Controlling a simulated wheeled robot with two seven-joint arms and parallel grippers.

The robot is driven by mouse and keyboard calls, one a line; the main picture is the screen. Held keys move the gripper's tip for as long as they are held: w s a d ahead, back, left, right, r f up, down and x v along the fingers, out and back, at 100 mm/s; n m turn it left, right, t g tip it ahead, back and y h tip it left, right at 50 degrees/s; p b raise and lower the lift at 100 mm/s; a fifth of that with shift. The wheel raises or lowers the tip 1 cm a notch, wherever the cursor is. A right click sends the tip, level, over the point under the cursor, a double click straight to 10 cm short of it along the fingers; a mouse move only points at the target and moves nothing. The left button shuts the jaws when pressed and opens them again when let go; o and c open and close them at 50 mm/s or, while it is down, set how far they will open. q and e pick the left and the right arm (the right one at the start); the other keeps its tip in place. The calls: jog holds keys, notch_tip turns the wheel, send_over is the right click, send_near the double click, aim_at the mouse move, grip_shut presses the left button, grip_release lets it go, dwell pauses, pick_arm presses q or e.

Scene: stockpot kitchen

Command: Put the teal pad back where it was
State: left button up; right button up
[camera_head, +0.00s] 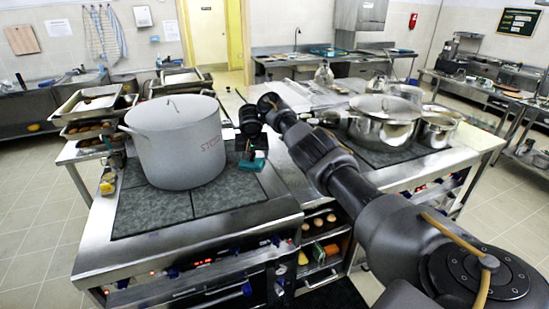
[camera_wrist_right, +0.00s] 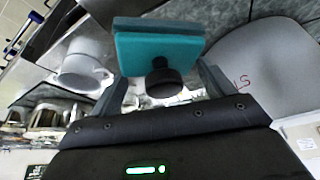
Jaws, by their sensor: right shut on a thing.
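The teal pad (camera_head: 258,164) is just right of the big stockpot (camera_head: 178,150), low over the dark cooktop (camera_head: 150,210). My right gripper (camera_head: 248,148) is shut on the pad. In the right wrist view the teal pad (camera_wrist_right: 160,52) sits between the two fingers, with a dark round knob (camera_wrist_right: 165,82) on its near face. The stockpot's pale grey side (camera_wrist_right: 265,75) shows at the right there, close to the pad. In the head view I cannot tell whether the pad touches the cooktop. My left gripper is not in view.
A steel pot with a lid (camera_head: 383,122) stands right of my right arm, on the right-hand hob. Stacked steel trays (camera_head: 95,106) are behind the stockpot at left. Shelves of food (camera_head: 320,250) are under the counter. The cooktop in front of the stockpot is clear.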

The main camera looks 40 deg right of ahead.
jog(key=s+a+f+n, duration=0.1)
jog(key=s+a, duration=0.2)
jog(key=a, duration=0.7)
jog(key=s+a+n, duration=0.1)
jog(key=s+a, duration=0.2)
jog(key=a, duration=0.7)
jog(key=s+a+r+n+y, duration=0.25)
jog(key=s+a+n, duration=0.35)
jog(key=a, duration=0.5)
jog(key=s+a+r+n+y, duration=0.25)
jog(key=s+a+n, duration=0.25)
jog(key=s+a, duration=0.45)
pick_arm(q)
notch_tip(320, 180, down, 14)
jog(key=b, duration=1.4)
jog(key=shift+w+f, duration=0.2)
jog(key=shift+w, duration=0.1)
pick_arm(e)
jog(key=s+f+n, duration=0.2)
jog(key=s+f, duration=0.2)
jog(key=f, duration=0.4)
jog(key=s+f+n+g+y, duration=0.1)
jog(key=s+f, duration=0.3)
jog(key=f, duration=0.5)
jog(key=shift+f+n, duration=0.25)
jog(key=shift+n, duration=0.55)
